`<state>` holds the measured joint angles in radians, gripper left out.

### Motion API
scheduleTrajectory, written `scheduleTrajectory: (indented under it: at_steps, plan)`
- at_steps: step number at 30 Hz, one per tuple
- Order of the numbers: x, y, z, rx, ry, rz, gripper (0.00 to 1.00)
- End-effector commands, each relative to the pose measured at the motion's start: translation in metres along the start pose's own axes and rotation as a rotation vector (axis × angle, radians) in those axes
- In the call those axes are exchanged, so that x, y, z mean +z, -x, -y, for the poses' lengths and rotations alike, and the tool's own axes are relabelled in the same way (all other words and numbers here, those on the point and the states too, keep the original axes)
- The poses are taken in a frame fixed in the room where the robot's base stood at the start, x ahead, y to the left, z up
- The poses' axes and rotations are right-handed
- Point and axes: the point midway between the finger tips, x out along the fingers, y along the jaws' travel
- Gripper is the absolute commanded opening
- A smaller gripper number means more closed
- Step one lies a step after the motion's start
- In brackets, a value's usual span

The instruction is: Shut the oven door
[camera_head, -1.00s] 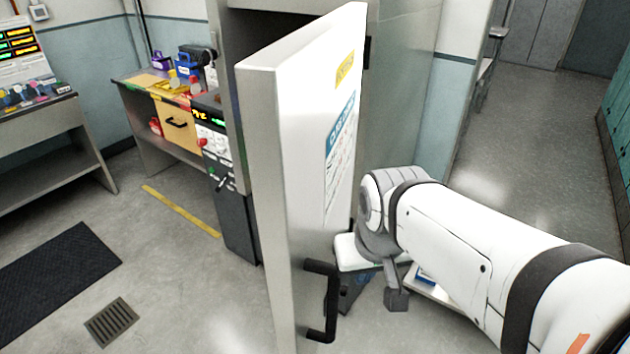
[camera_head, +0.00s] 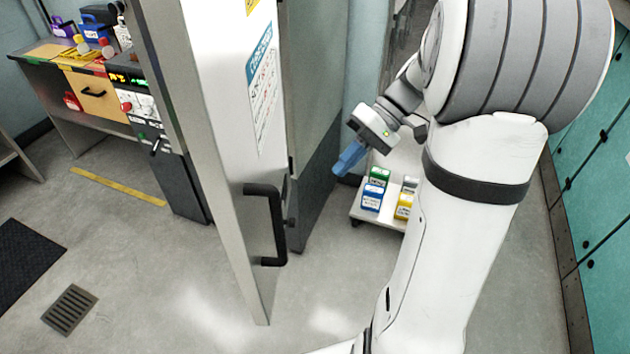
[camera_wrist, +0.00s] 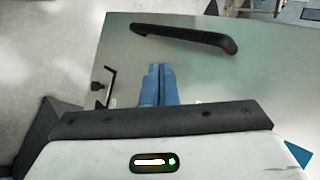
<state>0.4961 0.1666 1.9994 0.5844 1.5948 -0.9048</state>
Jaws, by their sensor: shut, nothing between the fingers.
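The oven door (camera_head: 225,110) is a tall, thick pale panel in the head view, standing swung open with its edge toward me. Its black handle (camera_head: 276,225) is low on the labelled face. My gripper (camera_head: 350,158) has blue fingers and is on the right of the door, apart from it in the head view. The fingers are together with nothing between them. In the wrist view the fingers (camera_wrist: 158,85) point at a pale steel panel (camera_wrist: 115,45) with a black bar handle (camera_wrist: 185,37), which looks like the same door. I cannot tell whether they touch it.
A low cart (camera_head: 375,217) with small green, blue and yellow boxes stands behind my arm. Teal lockers (camera_head: 600,200) line the right side. A dark control panel (camera_head: 150,140) and a workbench (camera_head: 65,60) are at the left. The floor left of the door is open.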

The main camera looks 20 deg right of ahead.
Motion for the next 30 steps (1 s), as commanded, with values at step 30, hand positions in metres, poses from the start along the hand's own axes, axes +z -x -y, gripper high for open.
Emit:
scheduleTrajectory:
  at_steps: [30]
  plan:
    - [0.001,-0.124,0.029,0.004,0.002,0.006,0.0]
